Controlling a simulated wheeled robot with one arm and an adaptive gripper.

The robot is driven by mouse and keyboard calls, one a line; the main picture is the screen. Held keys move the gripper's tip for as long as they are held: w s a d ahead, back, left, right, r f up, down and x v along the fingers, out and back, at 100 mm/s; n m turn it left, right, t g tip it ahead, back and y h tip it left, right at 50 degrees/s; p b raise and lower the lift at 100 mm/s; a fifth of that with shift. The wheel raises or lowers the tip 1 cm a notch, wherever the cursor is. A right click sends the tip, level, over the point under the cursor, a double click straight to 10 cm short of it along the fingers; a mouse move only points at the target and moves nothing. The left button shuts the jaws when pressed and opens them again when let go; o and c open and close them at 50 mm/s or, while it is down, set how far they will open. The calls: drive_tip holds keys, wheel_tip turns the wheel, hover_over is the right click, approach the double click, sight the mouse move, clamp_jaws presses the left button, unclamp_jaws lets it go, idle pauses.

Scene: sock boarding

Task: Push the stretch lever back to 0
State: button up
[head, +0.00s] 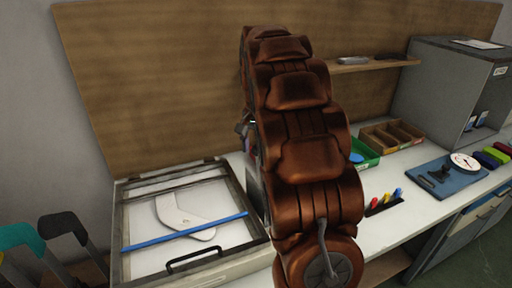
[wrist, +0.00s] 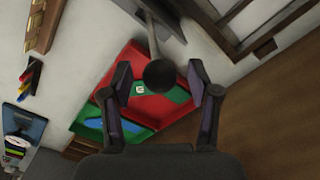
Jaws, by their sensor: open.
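In the wrist view, the stretch lever shows as a dark round knob (wrist: 160,75) on a thin grey rod (wrist: 152,38) that runs up to a dark base at the top edge. My gripper (wrist: 158,84) is open, with one fingertip on each side of the knob. Gaps show between the knob and both fingers, so it is not clamped. No scale or 0 mark can be read. In the head view, my brown arm hides the lever and nearly all of the gripper.
A red bin (wrist: 150,108) and a green bin (wrist: 90,125) lie beyond the knob in the wrist view. In the head view, a framed box (head: 262,225) with a white sock form (head: 180,212) is left of my arm. A blue board (head: 425,182) with a dial lies right.

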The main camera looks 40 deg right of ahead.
clamp_jaws()
idle(0.4)
